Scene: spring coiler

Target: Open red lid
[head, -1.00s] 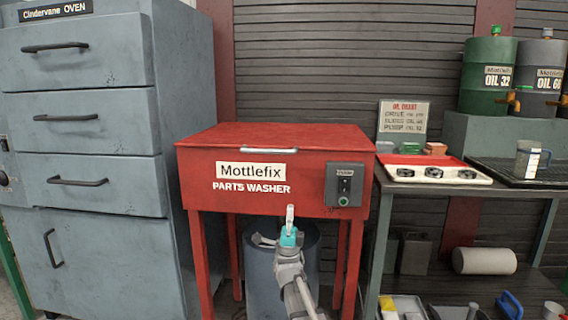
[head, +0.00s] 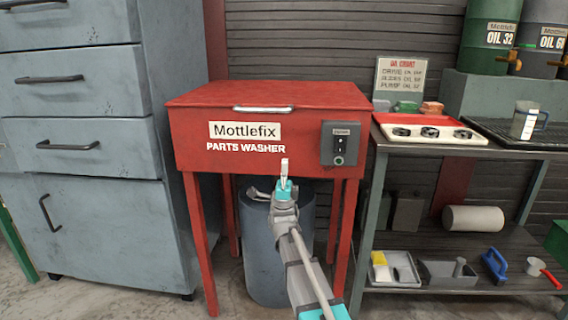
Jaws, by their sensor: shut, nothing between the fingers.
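The red lid (head: 318,95) lies flat and closed on top of the red parts washer (head: 190,142). A pale bar handle (head: 263,109) runs along the lid's front edge. The washer's front carries a name label and a grey switch box (head: 340,143). My gripper (head: 284,168) is shut and empty. It points up in front of the washer's lower front edge, below the handle and apart from it in the picture. How far it stands from the front panel is hard to tell.
A grey drum (head: 265,250) stands under the washer.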

